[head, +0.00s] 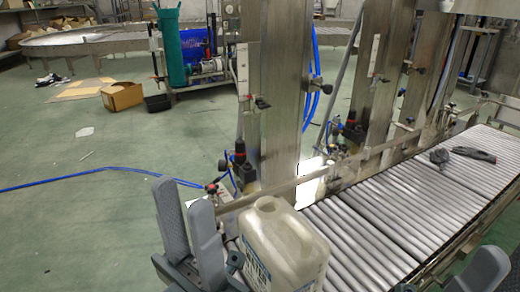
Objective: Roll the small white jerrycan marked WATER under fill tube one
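The white jerrycan (285,243) stands upright at the near end of the roller conveyor, at bottom centre. Blue print shows on its left side, too cut off to read, and its base is out of frame. My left gripper (184,196) is just left of the jerrycan, its two grey fingers pointing up with a gap between them and nothing in it. My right gripper (482,268) is partly in view at bottom right, apart from the jerrycan; its opening is unclear. I cannot pick out fill tube one among the upright steel columns (285,90).
The roller conveyor (400,220) runs up to the right, its middle clear. A dark tool (474,154) and a small dark object (439,156) lie on it farther along. A steel rail (270,190) runs along its left side. A blue hose (85,175) crosses the floor.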

